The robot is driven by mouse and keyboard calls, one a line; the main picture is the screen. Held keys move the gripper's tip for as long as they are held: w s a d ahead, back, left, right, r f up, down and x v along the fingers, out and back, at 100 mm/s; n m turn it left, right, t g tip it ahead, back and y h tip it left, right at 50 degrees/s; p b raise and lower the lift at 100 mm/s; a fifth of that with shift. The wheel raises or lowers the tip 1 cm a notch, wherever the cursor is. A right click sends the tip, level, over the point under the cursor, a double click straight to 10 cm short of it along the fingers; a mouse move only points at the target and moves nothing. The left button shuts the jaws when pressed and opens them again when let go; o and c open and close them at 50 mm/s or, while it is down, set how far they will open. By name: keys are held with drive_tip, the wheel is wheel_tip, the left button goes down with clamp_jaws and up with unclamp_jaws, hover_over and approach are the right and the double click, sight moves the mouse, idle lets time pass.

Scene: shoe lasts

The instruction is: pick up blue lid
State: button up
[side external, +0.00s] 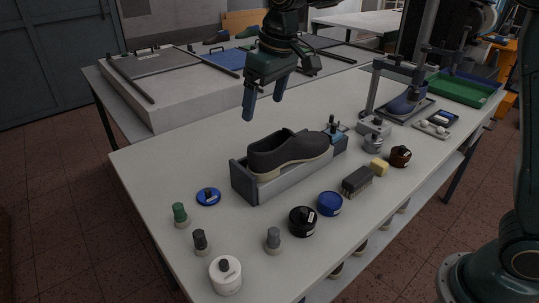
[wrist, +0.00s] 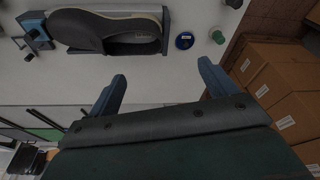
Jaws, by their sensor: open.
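The blue lid (side external: 208,196) is a flat round disc with a dark knob, lying on the table left of the shoe holder. It also shows in the wrist view (wrist: 184,41), upper right of centre, beside the end of the holder. My gripper (side external: 263,108) is open and empty, raised above the table behind the shoe. In the wrist view my gripper (wrist: 162,72) has its two blue fingers wide apart, with bare table between them. The lid lies beyond the fingertips, toward the right finger. Nothing hides the lid.
A dark shoe (side external: 287,153) sits in a grey holder (side external: 285,184) near the lid. A green-capped bottle (side external: 180,213) and a dark-capped bottle (side external: 200,241) stand close in front. A blue jar (side external: 330,204) and black jar (side external: 302,221) stand further right.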

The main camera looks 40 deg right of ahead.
drive_tip(key=w+a+f+n+g, duration=0.1)
drive_tip(key=w+a+f, duration=0.8)
drive_tip(key=f, duration=0.3)
drive_tip(key=shift+w+a+f+n+g, duration=0.25)
drive_tip(key=shift+a+n+g, duration=0.05)
drive_tip(key=shift+a, duration=0.2)
drive_tip(key=shift+f, duration=0.1)
hover_over(208, 190)
drive_tip(key=shift+s+f, duration=0.15)
drive_tip(key=shift+f, duration=1.95)
drive_tip(key=shift+s+f, duration=0.15)
drive_tip(key=shift+f, duration=1.9)
drive_tip(key=shift+w+f, duration=0.15)
drive_tip(key=shift+f, duration=1.15)
drive_tip(key=shift+w+f, duration=0.15)
drive_tip(key=shift+f, duration=1.1)
